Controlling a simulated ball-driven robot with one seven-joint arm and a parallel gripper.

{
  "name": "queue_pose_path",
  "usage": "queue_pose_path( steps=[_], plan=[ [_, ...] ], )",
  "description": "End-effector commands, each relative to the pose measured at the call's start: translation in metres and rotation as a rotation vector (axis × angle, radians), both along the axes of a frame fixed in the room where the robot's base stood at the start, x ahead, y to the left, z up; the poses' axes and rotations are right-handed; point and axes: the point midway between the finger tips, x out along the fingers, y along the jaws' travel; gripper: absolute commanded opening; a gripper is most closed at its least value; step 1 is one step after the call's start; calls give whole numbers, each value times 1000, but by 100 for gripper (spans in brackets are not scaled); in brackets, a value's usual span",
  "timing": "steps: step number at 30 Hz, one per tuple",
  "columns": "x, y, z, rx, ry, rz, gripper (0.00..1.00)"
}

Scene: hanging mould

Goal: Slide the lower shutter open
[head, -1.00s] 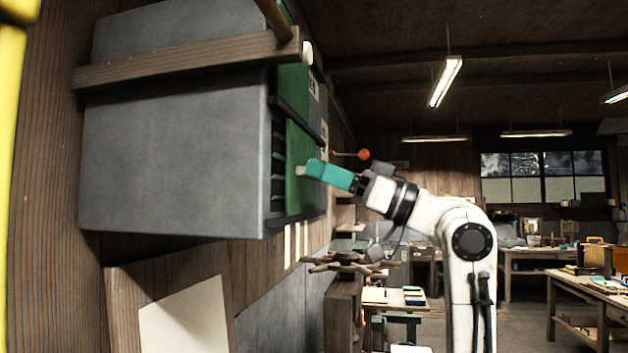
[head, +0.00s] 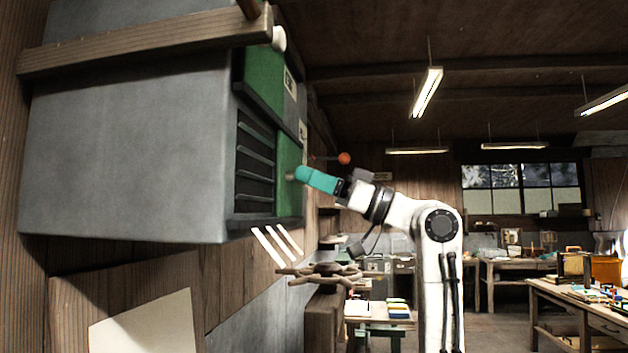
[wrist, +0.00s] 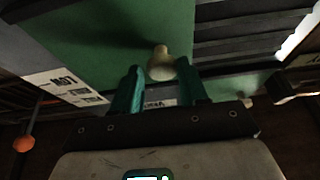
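The lower shutter is a green panel (head: 289,170) on the front of the big grey box (head: 130,145); it also fills the upper middle of the wrist view (wrist: 110,35). Dark slats (head: 255,165) are uncovered to its left in the head view. A pale knob (wrist: 160,64) stands out from the shutter. My gripper (head: 298,175) has teal fingers. In the head view the fingers hide most of the knob.
An upper green panel (head: 264,80) sits above a dark rail. A wooden beam (head: 150,45) crosses the box. A lever with an orange ball (head: 344,158) stands out beyond the shutter. Workbenches stand far to the right.

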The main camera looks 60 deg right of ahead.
Motion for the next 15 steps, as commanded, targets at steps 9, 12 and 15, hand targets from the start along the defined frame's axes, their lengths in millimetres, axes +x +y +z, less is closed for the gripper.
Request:
queue_pose_path(
  steps=[9,12,15],
  plan=[
    [-1,-1,0,2,0,-1,60],
    [-1,0,0,1,-1,-1,60],
    [-3,-1,-2,0,-1,0,60]
  ],
)
